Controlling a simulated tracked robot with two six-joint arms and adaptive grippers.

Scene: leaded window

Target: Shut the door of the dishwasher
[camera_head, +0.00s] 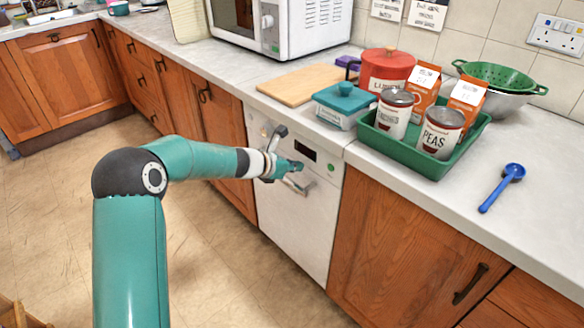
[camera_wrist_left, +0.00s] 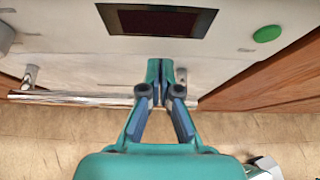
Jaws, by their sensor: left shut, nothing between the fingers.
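The white dishwasher door (camera_head: 295,228) stands upright under the worktop, about in line with the wooden cupboard fronts, with no open gap that I can see. It has a dark display (camera_head: 305,150), a green button (camera_head: 330,167) and a bar handle (camera_head: 298,185). My left gripper (camera_head: 298,165) is shut and empty at the upper part of the door, just below the display. In the left wrist view its fingertips (camera_wrist_left: 160,66) point at the white front (camera_wrist_left: 60,48), touching or very close; I cannot tell which. My right gripper is not in view.
Wooden cupboards (camera_head: 420,240) flank the dishwasher. The worktop above holds a green tray (camera_head: 428,158) with tins and cartons, a teal-lidded box (camera_head: 345,103), a chopping board (camera_head: 302,84) and a microwave (camera_head: 290,28). The floor (camera_head: 215,260) before the door is clear.

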